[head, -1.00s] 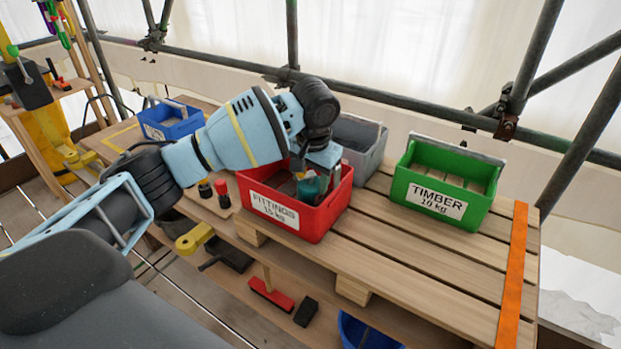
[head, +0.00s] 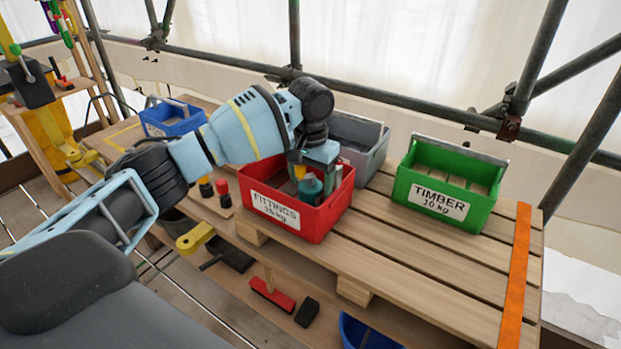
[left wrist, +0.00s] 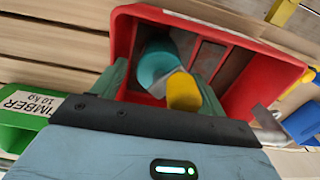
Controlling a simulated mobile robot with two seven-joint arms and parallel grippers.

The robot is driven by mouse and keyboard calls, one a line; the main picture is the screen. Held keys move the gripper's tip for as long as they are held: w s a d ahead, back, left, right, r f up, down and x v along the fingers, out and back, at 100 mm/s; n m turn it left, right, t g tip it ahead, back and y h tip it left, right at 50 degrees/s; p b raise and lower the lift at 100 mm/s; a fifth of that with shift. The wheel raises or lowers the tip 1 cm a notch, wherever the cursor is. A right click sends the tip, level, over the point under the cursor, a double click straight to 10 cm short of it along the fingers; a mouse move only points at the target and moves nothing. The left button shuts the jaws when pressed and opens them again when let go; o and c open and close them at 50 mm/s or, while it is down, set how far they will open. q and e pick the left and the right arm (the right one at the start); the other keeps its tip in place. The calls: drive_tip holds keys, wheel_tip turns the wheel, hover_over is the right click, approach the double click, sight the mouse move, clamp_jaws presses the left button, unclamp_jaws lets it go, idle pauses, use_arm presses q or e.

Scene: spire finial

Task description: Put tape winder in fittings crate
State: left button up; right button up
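The red fittings crate (head: 285,222), with a white FITTINGS label, stands on the slatted pallet table. My left gripper (head: 316,178) points down into its opening. In the left wrist view my left gripper (left wrist: 165,95) has its two fingers spread apart inside the crate (left wrist: 262,62). Between and beyond them is what looks like the tape winder, a teal round body (left wrist: 155,62) with a grey piece and a yellow end (left wrist: 183,92). Gaps show between it and the fingers. In the head view the teal tape winder (head: 310,189) shows low inside the crate, partly hidden by the gripper.
A green timber crate (head: 440,203) stands to the right, a grey crate (head: 362,155) behind, and a blue crate (head: 170,118) at the far left. Scaffold tubes (head: 400,97) run behind the table. The pallet's front right is clear.

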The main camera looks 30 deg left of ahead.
use_arm(q)
drive_tip(key=shift+r, duration=0.1)
wheel_tip(320, 180, up, 12)
drive_tip(key=shift+p, duration=0.3)
idle(0.4)
idle(0.5)
